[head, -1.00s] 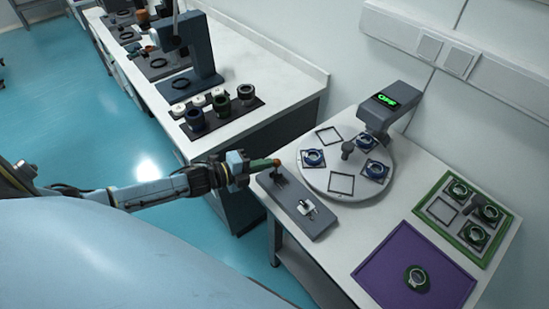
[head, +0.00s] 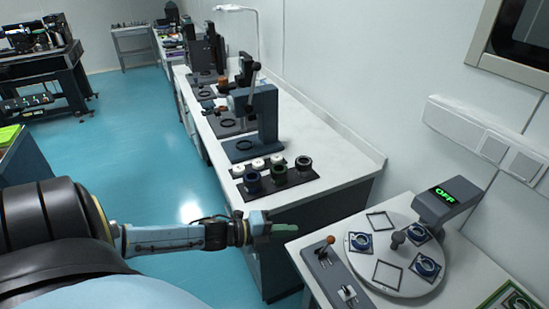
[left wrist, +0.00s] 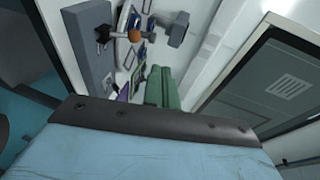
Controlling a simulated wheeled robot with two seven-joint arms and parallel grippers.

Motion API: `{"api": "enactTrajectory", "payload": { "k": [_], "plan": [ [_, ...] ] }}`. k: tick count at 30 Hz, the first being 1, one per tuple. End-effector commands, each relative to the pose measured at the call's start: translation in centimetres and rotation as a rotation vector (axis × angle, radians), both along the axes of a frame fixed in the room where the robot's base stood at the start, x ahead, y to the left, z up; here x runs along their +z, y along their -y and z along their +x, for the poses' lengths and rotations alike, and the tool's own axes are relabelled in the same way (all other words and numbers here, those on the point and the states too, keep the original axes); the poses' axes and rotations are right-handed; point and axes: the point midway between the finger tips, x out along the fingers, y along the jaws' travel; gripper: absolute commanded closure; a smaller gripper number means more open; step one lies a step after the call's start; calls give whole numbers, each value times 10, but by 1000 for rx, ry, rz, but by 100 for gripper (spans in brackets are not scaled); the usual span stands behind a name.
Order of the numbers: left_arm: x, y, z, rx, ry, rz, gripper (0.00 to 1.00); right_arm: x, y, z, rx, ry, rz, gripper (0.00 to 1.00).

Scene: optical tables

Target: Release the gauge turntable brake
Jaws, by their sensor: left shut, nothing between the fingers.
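The round white gauge turntable (head: 410,277) stands on the right-hand table, with a central post and several square pockets, some holding blue-framed rings. In the left wrist view the shut green fingers (left wrist: 162,88) show below the orange knob (left wrist: 135,35). My right gripper is out of view.
A grey gauge head (head: 446,203) with a green "OFF" display overhangs the turntable's back. A long bench (head: 335,160) with a dark tray of several cups (head: 279,174) runs behind my left arm. A green-edged tray (head: 510,298) is at the lower right.

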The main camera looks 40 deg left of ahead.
Motion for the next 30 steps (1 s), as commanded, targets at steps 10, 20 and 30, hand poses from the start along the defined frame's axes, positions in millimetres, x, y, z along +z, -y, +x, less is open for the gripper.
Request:
{"api": "enactTrajectory", "payload": {
  "k": [10, 20, 30],
  "plan": [
    [25, -16, -24, -1, -1, -1, 100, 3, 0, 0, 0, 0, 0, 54],
    [27, -17, -26, -1, 0, -2, 100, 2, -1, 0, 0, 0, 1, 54],
    [26, -17, -26, 0, 0, -1, 100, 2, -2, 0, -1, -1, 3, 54]
  ]
}}
